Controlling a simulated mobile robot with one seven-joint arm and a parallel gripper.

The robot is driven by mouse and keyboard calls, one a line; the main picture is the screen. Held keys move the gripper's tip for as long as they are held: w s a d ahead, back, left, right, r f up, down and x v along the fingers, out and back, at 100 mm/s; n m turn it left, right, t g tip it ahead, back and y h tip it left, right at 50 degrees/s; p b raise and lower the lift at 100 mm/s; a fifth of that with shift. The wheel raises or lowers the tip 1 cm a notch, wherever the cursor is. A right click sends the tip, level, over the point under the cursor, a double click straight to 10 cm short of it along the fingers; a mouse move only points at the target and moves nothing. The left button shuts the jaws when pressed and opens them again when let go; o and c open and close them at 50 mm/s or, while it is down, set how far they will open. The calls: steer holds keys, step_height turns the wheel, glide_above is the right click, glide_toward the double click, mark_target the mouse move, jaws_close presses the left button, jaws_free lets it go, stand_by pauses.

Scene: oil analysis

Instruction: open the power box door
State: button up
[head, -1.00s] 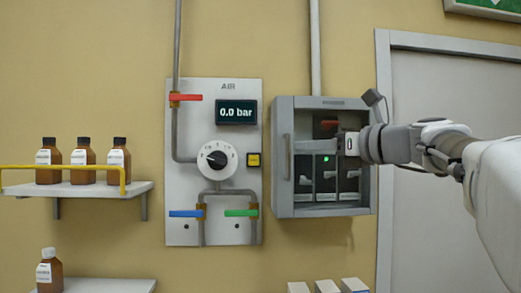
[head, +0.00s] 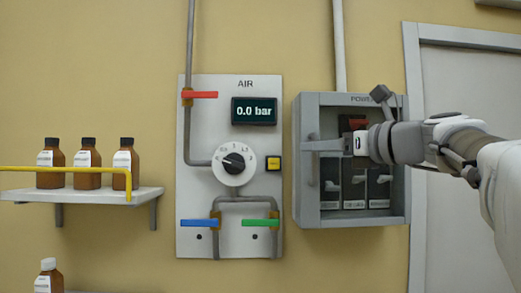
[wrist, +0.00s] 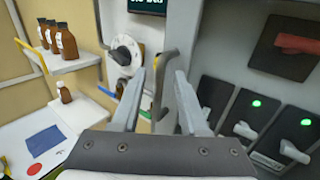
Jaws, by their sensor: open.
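The grey power box (head: 300,205) hangs on the wall right of the air panel. Its front shows a grey frame around dark switch modules (head: 354,186); whether a clear pane covers them I cannot tell. A grey upright handle (head: 313,165) stands at the front's left side. My gripper (head: 310,145) reaches across the box front from the right, fingers pointing left. In the wrist view the open fingers (wrist: 159,80) stand either side of the handle (wrist: 166,70), without visible grip. The door looks shut or nearly so; its exact angle is unclear.
The air panel (head: 229,120) with dial and coloured valve levers is close left of the box. A shelf (head: 90,194) with brown bottles is farther left. A grey door (head: 465,80) is at right. A white table (wrist: 45,140) shows below in the wrist view.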

jaws_close()
stand_by(0.3)
stand_by(1.2)
